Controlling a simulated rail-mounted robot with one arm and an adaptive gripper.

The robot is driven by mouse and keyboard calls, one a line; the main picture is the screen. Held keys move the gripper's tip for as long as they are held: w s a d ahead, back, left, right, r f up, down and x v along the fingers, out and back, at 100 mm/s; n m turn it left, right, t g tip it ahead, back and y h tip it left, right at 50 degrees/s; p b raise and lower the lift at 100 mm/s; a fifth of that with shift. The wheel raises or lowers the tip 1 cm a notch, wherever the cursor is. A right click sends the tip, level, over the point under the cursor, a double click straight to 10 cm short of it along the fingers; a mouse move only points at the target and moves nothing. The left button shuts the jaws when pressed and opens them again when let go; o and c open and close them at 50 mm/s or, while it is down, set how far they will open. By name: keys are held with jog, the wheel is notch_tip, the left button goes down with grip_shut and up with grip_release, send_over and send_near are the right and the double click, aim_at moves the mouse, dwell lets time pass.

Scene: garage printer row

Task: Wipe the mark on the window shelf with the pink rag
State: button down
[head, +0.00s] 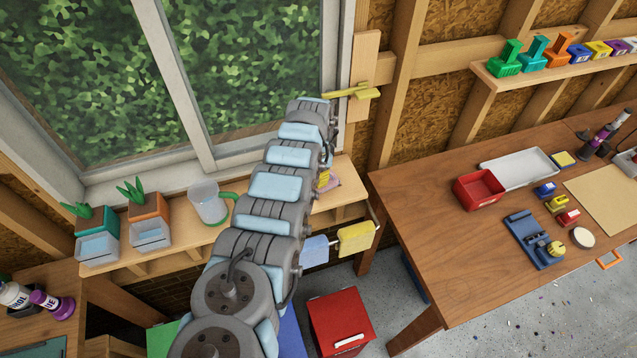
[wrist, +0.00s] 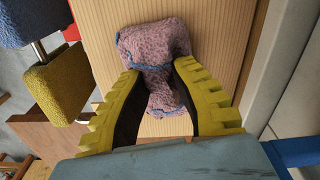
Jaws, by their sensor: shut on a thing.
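The pink rag (wrist: 152,42) is bunched between the two yellow fingers of my gripper (wrist: 158,70) in the wrist view. The fingers are shut on it, and it has a blue edge. It lies against or just above the pale wooden window shelf (wrist: 222,50); I cannot tell how firmly it touches. In the head view, the shelf (head: 347,192) runs under the window. A bit of the rag (head: 333,184) and my gripper (head: 323,179) show at its right part, mostly hidden behind my arm. I see no mark on the shelf's visible parts; my arm and the rag cover some of it.
Two potted plants (head: 148,206) and a clear watering can (head: 208,203) with a green handle stand on the shelf's left part. A blue cloth (head: 314,250) and a yellow cloth (head: 357,237) hang at its front. A workbench (head: 430,205) stands right, a red box (head: 341,318) below.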

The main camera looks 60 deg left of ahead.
jog(key=shift+w+a+f+b, duration=0.15)
jog(key=shift+a+b, duration=0.45)
jog(key=shift+b, duration=1.45)
